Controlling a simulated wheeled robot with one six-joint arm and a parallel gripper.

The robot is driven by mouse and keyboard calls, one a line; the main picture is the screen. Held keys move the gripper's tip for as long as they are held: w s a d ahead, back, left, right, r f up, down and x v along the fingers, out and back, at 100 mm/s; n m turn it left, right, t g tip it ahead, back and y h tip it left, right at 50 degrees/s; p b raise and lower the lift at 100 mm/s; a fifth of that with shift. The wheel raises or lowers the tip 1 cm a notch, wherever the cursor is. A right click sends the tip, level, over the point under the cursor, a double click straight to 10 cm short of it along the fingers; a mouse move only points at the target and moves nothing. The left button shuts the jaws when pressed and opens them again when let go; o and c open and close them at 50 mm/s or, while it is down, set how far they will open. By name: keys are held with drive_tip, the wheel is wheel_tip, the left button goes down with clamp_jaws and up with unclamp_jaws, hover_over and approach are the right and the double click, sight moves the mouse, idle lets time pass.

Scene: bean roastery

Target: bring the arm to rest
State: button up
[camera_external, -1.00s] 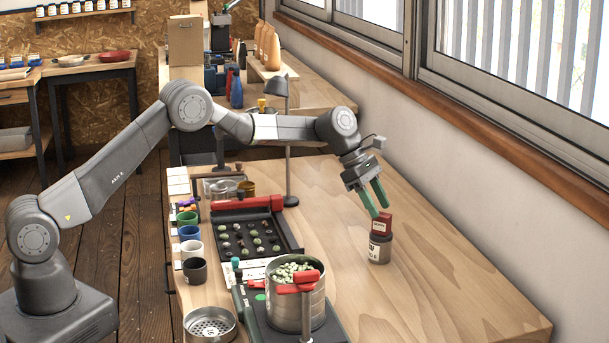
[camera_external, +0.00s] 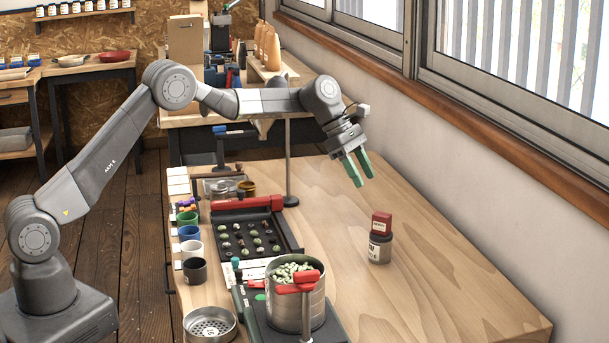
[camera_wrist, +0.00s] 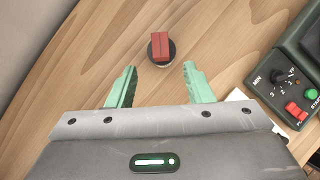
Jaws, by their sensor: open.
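My gripper (camera_external: 357,169) has green fingers and is open and empty. It hangs above the wooden bench (camera_external: 440,275), with clear space between its fingertips and the bench top. A dark jar with a grey label and a red block-shaped top (camera_external: 380,240) stands upright on the bench, below and to the right of the fingers. In the wrist view the open fingers (camera_wrist: 160,82) point toward the jar's red top (camera_wrist: 161,46), which lies beyond the fingertips and apart from them.
A black tray of beans (camera_external: 250,240) and several cups (camera_external: 192,250) are left of the jar. A metal can of green beans (camera_external: 296,310) on a scale stands in front. A dark lamp post (camera_external: 289,165) rises behind. The window wall (camera_external: 500,130) bounds the right; the bench's right side is clear.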

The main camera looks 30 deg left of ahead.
sight(383, 214)
drive_tip(key=x, duration=1.2)
wheel_tip(383, 214, up, 3)
drive_tip(key=shift+a+f, duration=0.1)
drive_tip(key=shift+a, duration=0.05)
drive_tip(key=shift+r, duration=0.55)
drive_tip(key=shift+f, duration=0.1)
